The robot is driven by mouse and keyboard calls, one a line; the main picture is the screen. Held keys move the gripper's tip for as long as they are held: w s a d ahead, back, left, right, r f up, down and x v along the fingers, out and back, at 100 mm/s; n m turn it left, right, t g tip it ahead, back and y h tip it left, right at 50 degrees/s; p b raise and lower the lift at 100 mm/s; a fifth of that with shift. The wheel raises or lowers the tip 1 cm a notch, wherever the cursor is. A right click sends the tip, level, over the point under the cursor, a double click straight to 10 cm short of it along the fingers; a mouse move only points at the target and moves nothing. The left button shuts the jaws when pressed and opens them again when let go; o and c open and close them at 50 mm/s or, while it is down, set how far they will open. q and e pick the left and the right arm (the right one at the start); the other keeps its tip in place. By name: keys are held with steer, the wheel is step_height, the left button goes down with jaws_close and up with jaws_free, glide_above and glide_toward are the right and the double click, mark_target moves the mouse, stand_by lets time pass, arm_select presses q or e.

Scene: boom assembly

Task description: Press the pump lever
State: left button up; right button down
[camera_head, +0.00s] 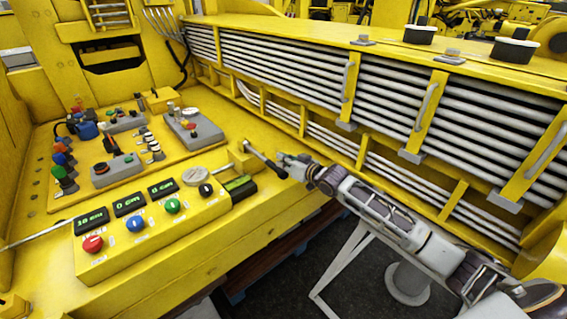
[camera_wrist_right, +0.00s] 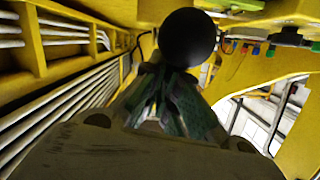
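The pump lever (camera_head: 266,161) is a dark bar with a black end. It slants down to the right from a yellow block (camera_head: 241,156) at the console's right edge. My right gripper (camera_head: 284,158) is at the lever's outer end, just right of and slightly above it. In the right wrist view the lever's round black end (camera_wrist_right: 188,38) is just beyond the fingertips (camera_wrist_right: 168,75). The fingers look drawn together with nothing between them. I cannot tell whether they touch the lever. My left gripper is not in view.
The yellow console (camera_head: 150,255) carries several coloured buttons and small displays (camera_head: 129,205). Joysticks and switches stand on the panel behind. A yellow boom (camera_head: 300,60) with grey pipes runs along the right, close to my right arm. Dark floor (camera_head: 290,290) lies below.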

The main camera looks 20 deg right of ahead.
steer(key=b+v, duration=0.1)
steer(key=v, duration=0.9)
steer(key=shift+r, duration=0.3)
stand_by(0.4)
steer(key=shift+d, duration=0.15)
stand_by(1.5)
